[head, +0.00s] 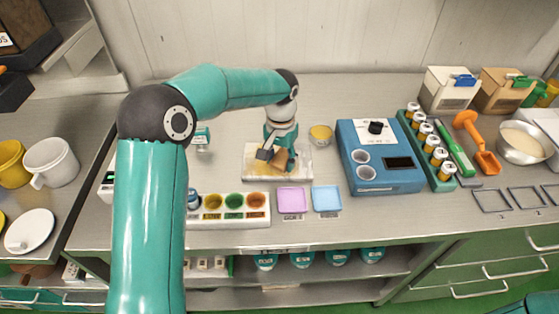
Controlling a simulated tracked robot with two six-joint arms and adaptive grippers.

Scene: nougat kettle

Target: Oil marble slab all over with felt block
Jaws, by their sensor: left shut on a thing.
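The pale marble slab (302,172) lies on the steel counter in the middle of the head view, with yellowish patches on the part that shows. My left gripper (274,156) reaches down over the slab, shut on a tan-brown felt block (282,161). The block is tilted in the picture, low over the slab. I cannot tell whether it touches the surface. The gripper and block hide part of the slab's middle. My right gripper is out of view.
A white rack with coloured cups (234,222), a pink tray (291,199) and a blue tray (326,198) sit in front of the slab. A blue machine (379,158) stands to the right. Clear counter lies behind the slab.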

